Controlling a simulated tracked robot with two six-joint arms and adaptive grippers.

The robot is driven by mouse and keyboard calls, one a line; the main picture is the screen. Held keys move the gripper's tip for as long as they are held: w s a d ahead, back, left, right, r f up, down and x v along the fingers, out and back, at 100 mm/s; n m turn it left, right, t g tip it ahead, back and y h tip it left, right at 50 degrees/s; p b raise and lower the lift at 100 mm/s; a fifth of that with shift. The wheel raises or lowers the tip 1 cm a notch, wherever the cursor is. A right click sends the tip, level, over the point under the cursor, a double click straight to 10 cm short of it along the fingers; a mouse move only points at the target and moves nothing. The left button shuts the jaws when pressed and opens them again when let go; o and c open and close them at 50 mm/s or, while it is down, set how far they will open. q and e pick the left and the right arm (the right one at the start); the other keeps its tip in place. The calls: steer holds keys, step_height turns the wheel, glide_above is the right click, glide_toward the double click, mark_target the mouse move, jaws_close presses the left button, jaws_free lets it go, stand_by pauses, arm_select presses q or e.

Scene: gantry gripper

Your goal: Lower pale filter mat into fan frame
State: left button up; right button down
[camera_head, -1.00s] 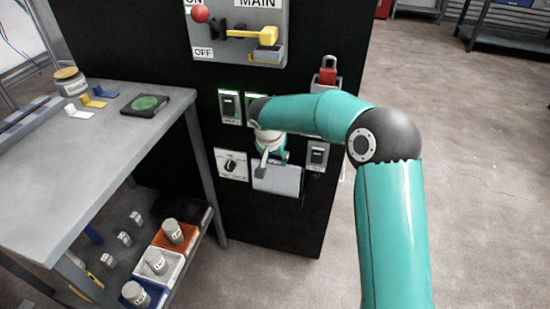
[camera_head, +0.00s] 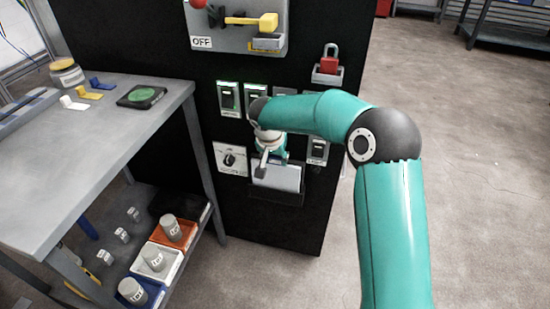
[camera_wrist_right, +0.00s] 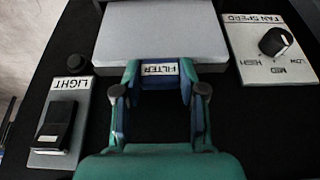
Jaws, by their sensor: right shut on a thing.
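The pale filter mat (camera_head: 277,177) is a light grey slab at the lower part of the black panel. In the right wrist view the mat (camera_wrist_right: 160,30) shows large, with a FILTER label on its near edge. My right gripper (camera_wrist_right: 158,85) is shut on the mat's label edge, with one finger at each side. In the head view the right gripper (camera_head: 268,163) is partly hidden by its own wrist. The dark fan frame (camera_head: 276,198) shows below the mat, whose lower part seems to be inside it; how deep I cannot tell. My left gripper is not in view.
A fan speed knob plate (camera_head: 231,160) is left of the mat and a light switch (camera_head: 317,151) is right of it, both close. More switches (camera_head: 229,98) sit above. A grey workbench (camera_head: 90,140) with bins below stands at the left.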

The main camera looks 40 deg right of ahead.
steer(key=shift+f, duration=0.3)
steer(key=c, duration=0.6)
jaws_free()
steer(key=shift+r, duration=0.1)
steer(key=v, duration=1.1)
steer(key=shift+a+r, duration=0.15)
steer(key=shift+r, duration=0.15)
